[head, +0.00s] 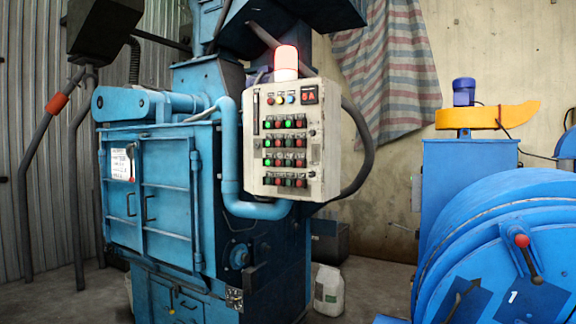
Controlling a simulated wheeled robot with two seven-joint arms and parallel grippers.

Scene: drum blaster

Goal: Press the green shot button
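The off-white control panel (312,148) is mounted on the right side of the blue blasting machine (165,190). It carries several rows of small green and red buttons, with small labels that are too small to read. I cannot tell which green button is the shot button. A row of small coloured lamps and a red display sit near the panel's top. A red-and-white beacon (286,62) on top of the panel looks lit. Neither of my grippers is in view.
A blue pipe (229,160) runs beside the panel's left edge. A blue drum machine (510,240) with a red-knobbed lever (522,241) stands at the right. A white canister (328,290) stands on the floor below the panel. Open floor (370,285) lies between the machines.

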